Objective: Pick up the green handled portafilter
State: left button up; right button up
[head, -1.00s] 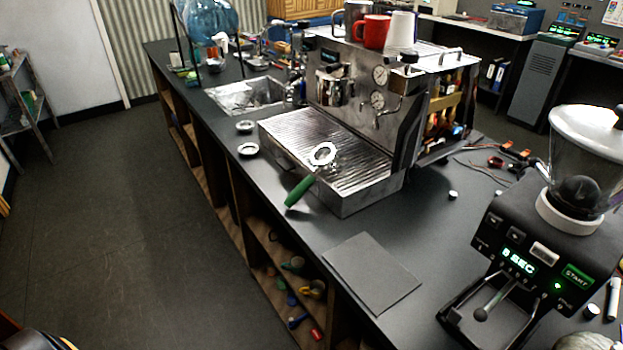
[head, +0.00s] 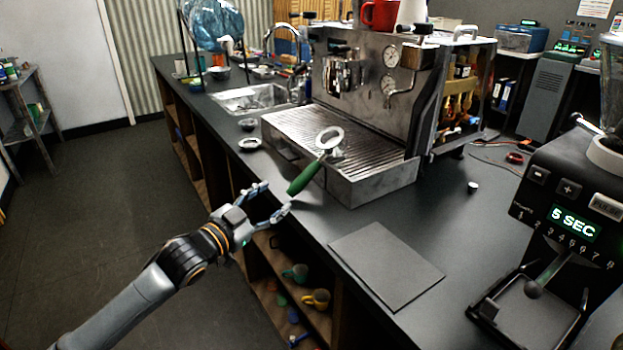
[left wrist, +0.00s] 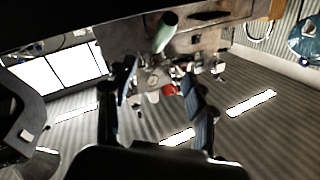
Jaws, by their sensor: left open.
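The green handled portafilter (head: 306,176) rests on the front of the espresso machine's drip tray (head: 318,122). Its metal ring lies on the tray and its green handle sticks out over the front edge, toward the lower left. My left gripper (head: 277,201) is open and empty, just left of and a little below the handle's end, apart from it. In the left wrist view the green handle (left wrist: 165,32) shows at the top, beyond the open fingers (left wrist: 157,85). My right gripper is not in view.
The espresso machine (head: 395,110) stands on the black counter behind the portafilter. Small metal baskets (head: 250,144) sit left of the tray. A flat dark mat (head: 386,264) and a grinder (head: 560,220) are to the right. Open floor (head: 120,230) lies left of the counter.

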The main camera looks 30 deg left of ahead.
aim_at(306, 174)
pick_arm(q)
jog(key=w, duration=0.2)
jog(key=w+d, duration=0.1)
jog(key=w, duration=0.5)
jog(key=shift+w+d+r+p, duration=0.1)
jog(key=shift+w+d+p, duration=0.05)
jog(key=shift+p, duration=0.25)
jog(key=w, duration=0.4)
jog(key=shift+d+r+p, duration=0.1)
jog(key=shift+d+p, duration=0.25)
jog(key=shift+d, duration=0.05)
jog(key=shift+w+d, duration=0.1)
jog(key=shift+w, duration=0.5)
grip_shut()
